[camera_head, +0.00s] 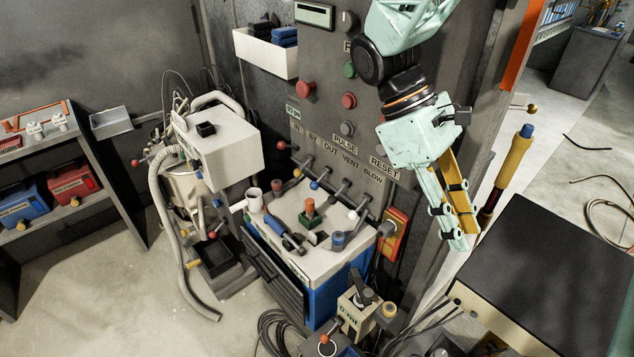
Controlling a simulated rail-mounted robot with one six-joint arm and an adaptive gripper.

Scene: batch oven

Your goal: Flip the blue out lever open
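The blue-knobbed lever (314,185) is under the OUT label (330,147) on the grey control panel. It sticks out from the panel and slants down to the left, above a white-topped cart. My gripper (464,239) hangs at the right of the panel, pale green with yellow along its fingers. It points down and is well to the right of the lever, not touching it. The fingers are seen from the side, so their gap is unclear. Nothing shows held in it.
Similar levers flank the blue one, including a white-knobbed lever (352,215) under BLOW. The white-topped cart (330,262) carries tools and a mug (254,199) close below. A yellow-handled tool (514,165) and dark-topped table (560,265) are right of my gripper.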

